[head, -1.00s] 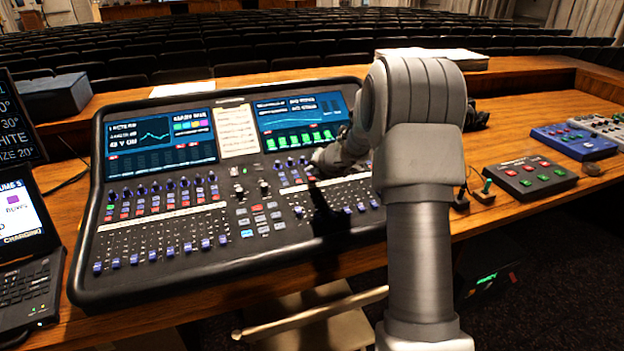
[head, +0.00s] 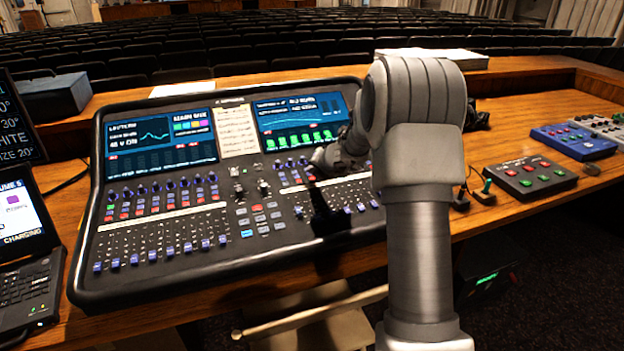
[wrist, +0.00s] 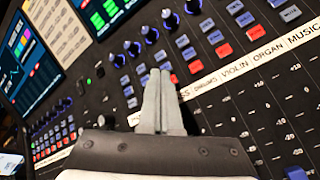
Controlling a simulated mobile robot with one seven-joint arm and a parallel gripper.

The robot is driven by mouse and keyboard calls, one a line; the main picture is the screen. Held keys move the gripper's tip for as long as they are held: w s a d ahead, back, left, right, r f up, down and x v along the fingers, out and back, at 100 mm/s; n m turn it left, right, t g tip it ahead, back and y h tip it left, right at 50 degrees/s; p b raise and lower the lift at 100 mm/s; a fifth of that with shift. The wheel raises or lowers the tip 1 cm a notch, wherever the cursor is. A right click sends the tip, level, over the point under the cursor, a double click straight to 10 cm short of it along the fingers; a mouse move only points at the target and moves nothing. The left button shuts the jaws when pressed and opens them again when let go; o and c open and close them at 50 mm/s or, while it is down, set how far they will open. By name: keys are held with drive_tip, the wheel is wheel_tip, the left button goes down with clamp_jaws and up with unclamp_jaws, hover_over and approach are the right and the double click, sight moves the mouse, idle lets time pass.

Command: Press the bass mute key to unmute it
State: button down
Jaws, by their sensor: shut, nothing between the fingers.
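The mixing desk (head: 150,275) lies on the wooden table. In the wrist view, my gripper (wrist: 159,73) is shut and empty, fingertips over the key rows. Beside the fingertips is a small red key (wrist: 174,79), in line with a strip label of which only "SS" (wrist: 184,91) shows; the fingers hide the label's start. Red keys for the drums (wrist: 195,67), violin (wrist: 224,50) and organ (wrist: 253,33) columns sit to its right. I cannot tell whether the fingertips touch a key. In the head view, my gripper is small and dark over the desk's right half.
Blue-ringed knobs (wrist: 150,34) stand beyond the fingertips, with rows of blue keys between. Fader slots lie below the label strip. In the head view, a black button box (head: 528,178) and a blue box (head: 572,142) stand right of the desk, and a laptop (head: 28,290) left.

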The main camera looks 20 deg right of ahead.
sight(314, 185)
drive_tip(key=shift+f+b, duration=0.35)
drive_tip(key=shift+f, duration=0.05)
drive_tip(key=shift+f, duration=0.3)
idle(0.5)
drive_tip(key=shift+r, duration=0.1)
drive_tip(key=shift+r+p, duration=0.45)
drive_tip(key=shift+r, duration=0.2)
drive_tip(key=r+p, duration=0.4)
drive_tip(key=r, duration=0.1)
drive_tip(key=shift+s+p, duration=0.3)
drive_tip(key=shift+p, duration=0.05)
idle(0.5)
